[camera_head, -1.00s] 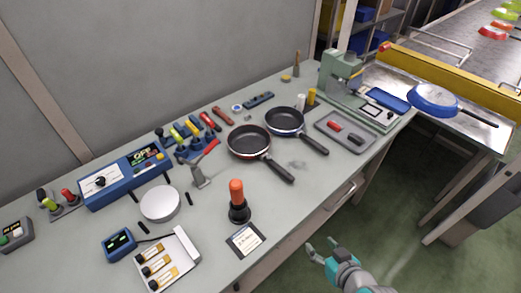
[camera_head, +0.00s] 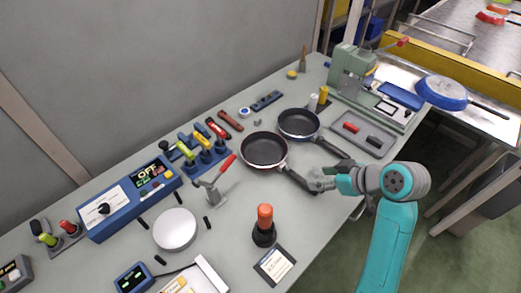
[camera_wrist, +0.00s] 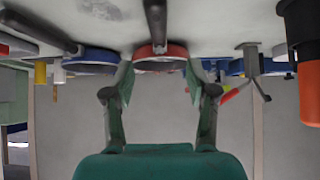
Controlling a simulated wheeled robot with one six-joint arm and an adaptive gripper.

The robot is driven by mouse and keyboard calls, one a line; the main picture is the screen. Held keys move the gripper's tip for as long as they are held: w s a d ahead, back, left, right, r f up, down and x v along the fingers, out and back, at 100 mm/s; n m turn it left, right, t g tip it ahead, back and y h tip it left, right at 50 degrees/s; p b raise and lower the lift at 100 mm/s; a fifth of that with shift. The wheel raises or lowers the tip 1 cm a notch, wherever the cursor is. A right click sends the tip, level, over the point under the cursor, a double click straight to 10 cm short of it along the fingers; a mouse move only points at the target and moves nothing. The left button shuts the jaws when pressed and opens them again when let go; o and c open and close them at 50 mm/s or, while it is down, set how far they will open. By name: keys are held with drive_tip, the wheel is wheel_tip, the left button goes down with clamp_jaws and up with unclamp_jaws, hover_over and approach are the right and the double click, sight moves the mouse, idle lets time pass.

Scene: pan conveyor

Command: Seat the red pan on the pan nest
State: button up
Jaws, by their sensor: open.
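The red pan (camera_head: 264,151) is a dark pan with a red rim, lying on the bench in the head view. Its black handle (camera_head: 298,180) points toward the lower right. In the wrist view the red pan (camera_wrist: 160,54) hangs at top centre, the picture being upside down, with its handle toward the camera. My gripper (camera_head: 322,180) is at the handle's end in the head view. In the wrist view my gripper (camera_wrist: 160,80) is open, its fingers apart on either side of the pan. Contact with the handle cannot be told. I cannot clearly identify the pan nest.
A blue-rimmed pan (camera_head: 299,123) lies close behind the red pan, its handle near my gripper. A grey tray (camera_head: 376,144) and green press (camera_head: 350,75) are at right.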

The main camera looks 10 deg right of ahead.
sight(297, 176)
drive_tip(key=shift+w+a, duration=0.2)
drive_tip(key=shift+w, duration=0.15)
drive_tip(key=x, duration=0.4)
drive_tip(key=shift+w+a, duration=0.15)
drive_tip(key=shift+a, duration=0.05)
drive_tip(key=shift+d+f+x, duration=0.1)
drive_tip(key=shift+d+x, duration=0.05)
drive_tip(key=shift+x, duration=1.45)
drive_tip(key=shift+d+f+x, duration=0.15)
drive_tip(key=shift+x, duration=1.45)
drive_tip(key=shift+r, duration=0.1)
clamp_jaws()
